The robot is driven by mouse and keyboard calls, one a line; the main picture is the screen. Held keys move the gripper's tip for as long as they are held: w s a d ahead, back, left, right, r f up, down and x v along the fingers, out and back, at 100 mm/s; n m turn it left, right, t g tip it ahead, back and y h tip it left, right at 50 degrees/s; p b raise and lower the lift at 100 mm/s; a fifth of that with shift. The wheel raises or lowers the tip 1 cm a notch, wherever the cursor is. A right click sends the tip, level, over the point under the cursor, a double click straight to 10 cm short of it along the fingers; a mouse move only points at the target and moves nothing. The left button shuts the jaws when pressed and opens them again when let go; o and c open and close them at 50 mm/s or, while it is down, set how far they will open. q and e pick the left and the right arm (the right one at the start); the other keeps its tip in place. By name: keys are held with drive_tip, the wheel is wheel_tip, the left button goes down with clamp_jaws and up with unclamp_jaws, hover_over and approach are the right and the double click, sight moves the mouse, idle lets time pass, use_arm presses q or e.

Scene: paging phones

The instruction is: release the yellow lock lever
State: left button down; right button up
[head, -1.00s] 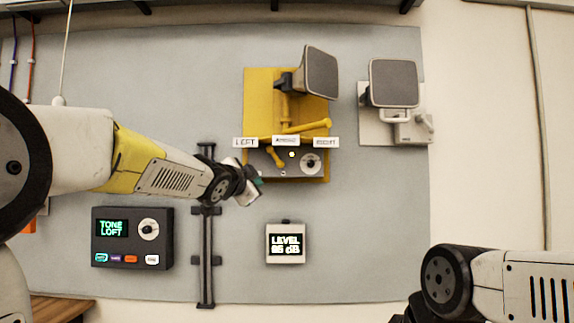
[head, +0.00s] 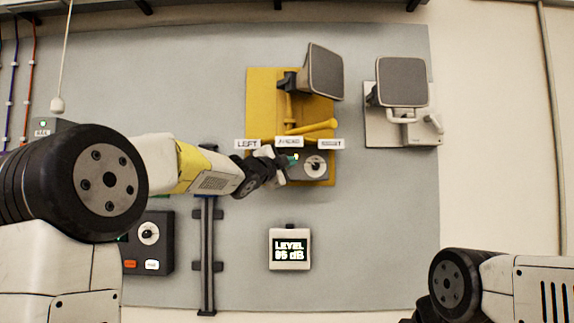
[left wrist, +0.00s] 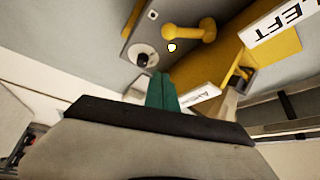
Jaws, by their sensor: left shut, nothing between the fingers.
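My left gripper (head: 291,161) is shut and empty, in front of the grey control panel (head: 321,176) below the yellow horn mount (head: 260,90). In the left wrist view its teal fingertips (left wrist: 160,93) point at the panel (left wrist: 165,18). A short yellow lever (left wrist: 188,32) with a round knob shows there beyond the fingertips, apart from them. In the head view my gripper and wrist hide this short lever. A longer yellow handle (head: 312,127) lies nearly level above the label plates. I cannot tell for sure which is the lock lever. My right gripper is out of view.
A round dial (head: 315,166) sits just right of my gripper. Label plates (head: 289,142) run above it. A grey horn (head: 403,82) hangs to the right. A level meter (head: 289,248) and a vertical rail (head: 207,255) are below.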

use_arm(q)
drive_tip(key=w, duration=0.6)
drive_tip(key=shift+w+a, duration=0.25)
drive_tip(key=shift+w, duration=0.05)
drive_tip(key=shift+f, duration=0.1)
